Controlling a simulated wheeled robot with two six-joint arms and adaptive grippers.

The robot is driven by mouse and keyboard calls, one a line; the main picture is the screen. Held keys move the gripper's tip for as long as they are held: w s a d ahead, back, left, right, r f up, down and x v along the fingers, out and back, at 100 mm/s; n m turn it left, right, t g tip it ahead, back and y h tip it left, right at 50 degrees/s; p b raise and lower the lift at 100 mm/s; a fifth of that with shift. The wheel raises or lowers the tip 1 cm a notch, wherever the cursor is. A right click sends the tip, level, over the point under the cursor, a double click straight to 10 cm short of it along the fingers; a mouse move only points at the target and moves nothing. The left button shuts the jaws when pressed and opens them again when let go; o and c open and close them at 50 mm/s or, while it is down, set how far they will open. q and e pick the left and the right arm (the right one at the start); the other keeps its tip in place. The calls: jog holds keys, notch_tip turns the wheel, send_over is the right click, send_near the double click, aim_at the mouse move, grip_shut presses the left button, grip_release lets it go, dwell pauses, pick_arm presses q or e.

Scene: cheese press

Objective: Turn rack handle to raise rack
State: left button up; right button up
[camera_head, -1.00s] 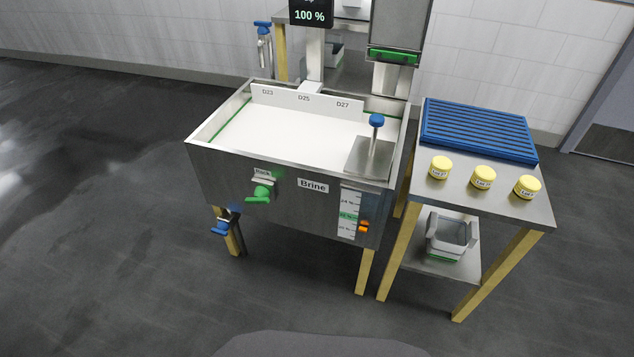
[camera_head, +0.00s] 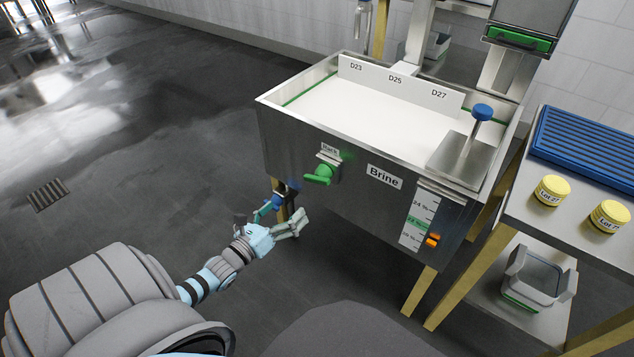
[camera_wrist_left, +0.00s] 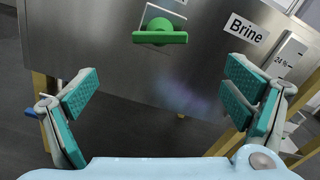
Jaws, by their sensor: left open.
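The green rack handle (camera_head: 320,175) sits on the front of the steel brine tank (camera_head: 290,140), under a small "Rack" label (camera_head: 329,149). In the left wrist view the handle (camera_wrist_left: 160,37) lies level, ahead of the gripper and above the middle of the picture. My left gripper (camera_head: 292,222) is open and empty, below and a little left of the handle in the head view. Its two teal-padded fingers (camera_wrist_left: 162,98) stand apart, with the tank front beyond them. The rack with cards D23, D25 and D27 (camera_head: 400,83) stands at the tank's back. My right gripper is not in view.
A blue-handled valve (camera_head: 277,197) is under the tank's left end, close to my left gripper. The floor at the left is free.

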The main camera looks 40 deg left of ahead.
aim_at(315, 181)
pick_arm(q)
jog(key=w+b, duration=0.2)
jog(key=w, duration=0.2)
jog(key=w+b, duration=0.2)
jog(key=w, duration=0.2)
jog(key=w+b, duration=0.2)
jog(key=w, duration=0.3)
jog(key=shift+w+a, duration=0.1)
jog(key=shift+a, duration=0.15)
jog(key=shift+w+r, duration=0.1)
jog(key=shift+w, duration=0.35)
jog(key=c, duration=1.2)
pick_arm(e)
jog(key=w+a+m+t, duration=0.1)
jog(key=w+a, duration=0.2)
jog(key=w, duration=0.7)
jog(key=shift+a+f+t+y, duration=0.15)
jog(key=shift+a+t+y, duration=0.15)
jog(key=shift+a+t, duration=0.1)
